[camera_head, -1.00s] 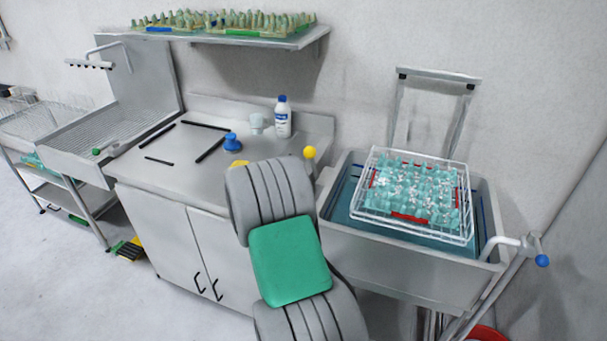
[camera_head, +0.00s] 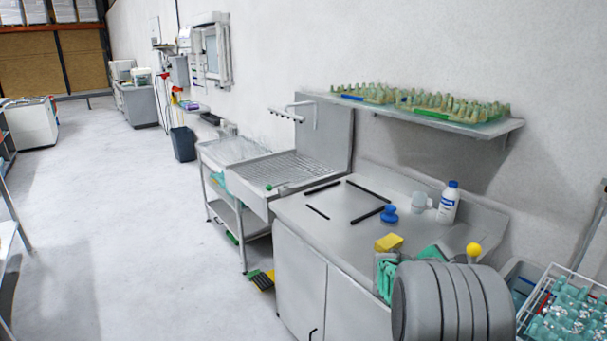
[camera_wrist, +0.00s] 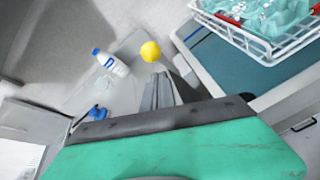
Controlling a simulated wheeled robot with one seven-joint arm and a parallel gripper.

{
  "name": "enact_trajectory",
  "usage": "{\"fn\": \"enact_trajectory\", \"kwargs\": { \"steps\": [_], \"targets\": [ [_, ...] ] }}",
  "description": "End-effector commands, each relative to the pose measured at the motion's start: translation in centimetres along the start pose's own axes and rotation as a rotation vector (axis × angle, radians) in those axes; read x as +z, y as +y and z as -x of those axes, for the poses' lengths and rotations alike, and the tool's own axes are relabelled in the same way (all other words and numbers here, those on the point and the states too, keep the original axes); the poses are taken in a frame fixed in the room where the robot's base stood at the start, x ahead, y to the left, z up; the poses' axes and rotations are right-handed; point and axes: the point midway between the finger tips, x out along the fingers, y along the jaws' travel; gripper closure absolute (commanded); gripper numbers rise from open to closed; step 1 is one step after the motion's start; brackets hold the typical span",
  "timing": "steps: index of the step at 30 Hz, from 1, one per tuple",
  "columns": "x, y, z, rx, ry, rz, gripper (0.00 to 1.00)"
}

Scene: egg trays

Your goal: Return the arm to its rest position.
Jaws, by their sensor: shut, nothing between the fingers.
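In the wrist view my gripper (camera_wrist: 160,92) shows as two narrow grey fingers close together, shut and empty. They point toward the counter side, just below a yellow ball knob (camera_wrist: 150,51). The green pad in the foreground is part of my arm. In the head view my grey ribbed arm link (camera_head: 452,303) fills the lower right, in front of the counter (camera_head: 345,240). My gripper is not seen there. The yellow knob (camera_head: 474,249) shows just above the link.
A basket (camera_head: 545,305) with teal trays sits in the tub at right. A white bottle (camera_head: 448,203), blue object (camera_head: 389,215) and yellow sponge (camera_head: 388,243) stand on the counter. A shelf (camera_head: 480,127) holds green pegged trays. The floor at left (camera_head: 120,230) is open.

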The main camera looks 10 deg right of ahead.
Motion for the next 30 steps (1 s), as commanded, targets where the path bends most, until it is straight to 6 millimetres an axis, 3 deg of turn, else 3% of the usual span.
{"fn": "enact_trajectory", "kwargs": {
  "steps": [2,5,8,9,11,14,18,21,26,30],
  "targets": [
    [-1.9,-1.5,0.1,-0.076,0.061,-0.285,1.0],
    [-6.3,-4.4,1.0,-0.237,0.154,-0.661,1.0],
    [-12.1,-8.7,3.7,-0.486,0.211,-0.993,1.0],
    [-14.3,-10.5,5.3,-0.604,0.215,-1.113,1.0],
    [-17.0,-12.9,8.5,-0.79,0.196,-1.281,1.0],
    [-19.5,-15.7,16.1,-1.104,0.114,-1.514,1.0],
    [-19.6,-15.8,28.7,-1.351,0.132,-1.56,1.0],
    [-18.3,-13.5,35.1,-1.265,0.364,-1.497,1.0],
    [-14.8,-8.0,39.9,-1.051,0.624,-1.539,1.0],
    [-14.7,-6.8,42.0,-1.004,0.7,-1.509,1.0]
  ]
}}
